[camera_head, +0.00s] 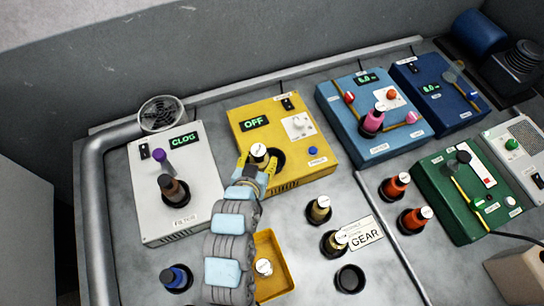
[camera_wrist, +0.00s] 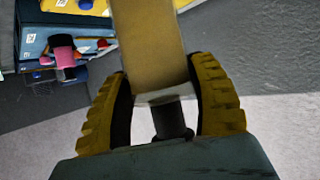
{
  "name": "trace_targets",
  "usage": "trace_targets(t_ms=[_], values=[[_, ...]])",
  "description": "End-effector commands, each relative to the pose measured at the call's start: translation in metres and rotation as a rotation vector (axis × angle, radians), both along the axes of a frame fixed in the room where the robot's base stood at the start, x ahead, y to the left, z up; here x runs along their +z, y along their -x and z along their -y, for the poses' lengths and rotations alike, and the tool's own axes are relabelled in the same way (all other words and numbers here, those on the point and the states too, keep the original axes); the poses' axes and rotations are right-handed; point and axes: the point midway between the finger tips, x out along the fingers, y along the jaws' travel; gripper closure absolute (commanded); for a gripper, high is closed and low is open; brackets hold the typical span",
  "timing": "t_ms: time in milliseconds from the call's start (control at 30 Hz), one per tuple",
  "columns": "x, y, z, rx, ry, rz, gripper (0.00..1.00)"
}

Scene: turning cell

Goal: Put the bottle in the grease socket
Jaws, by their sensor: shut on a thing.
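My gripper (camera_head: 258,165) is over the yellow box and is shut on a bottle (camera_head: 258,151), whose pale cap shows between the fingers. In the wrist view the held bottle (camera_wrist: 149,45) is a gold-brown body with a dark narrow part between the yellow fingers. A dark round socket (camera_head: 278,158) in the yellow box (camera_head: 316,166) lies just behind and right of the gripper, partly hidden by it. I cannot tell whether the bottle is inside it or above it. No label reading "grease" is legible.
A white box (camera_head: 200,210) showing CLOG holds a brown bottle. Gold bottles (camera_head: 319,209) stand by the GEAR plate (camera_head: 361,234), near an empty round socket (camera_head: 350,279). A yellow tray (camera_head: 281,280) holds a white-capped item. Blue and green boxes stand at the right.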

Motion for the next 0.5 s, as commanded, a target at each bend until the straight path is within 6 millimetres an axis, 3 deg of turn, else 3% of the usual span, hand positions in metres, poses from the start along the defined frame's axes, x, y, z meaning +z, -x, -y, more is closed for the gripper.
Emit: trace_targets(t_ms=[133,267,500], values=[[-0.016,-0.021,0.01,-0.004,0.001,0.002,0.81],[-0.018,-0.042,0.018,-0.005,0.0,0.002,0.81],[-0.054,-0.068,0.028,-0.002,0.001,-0.006,0.81]])
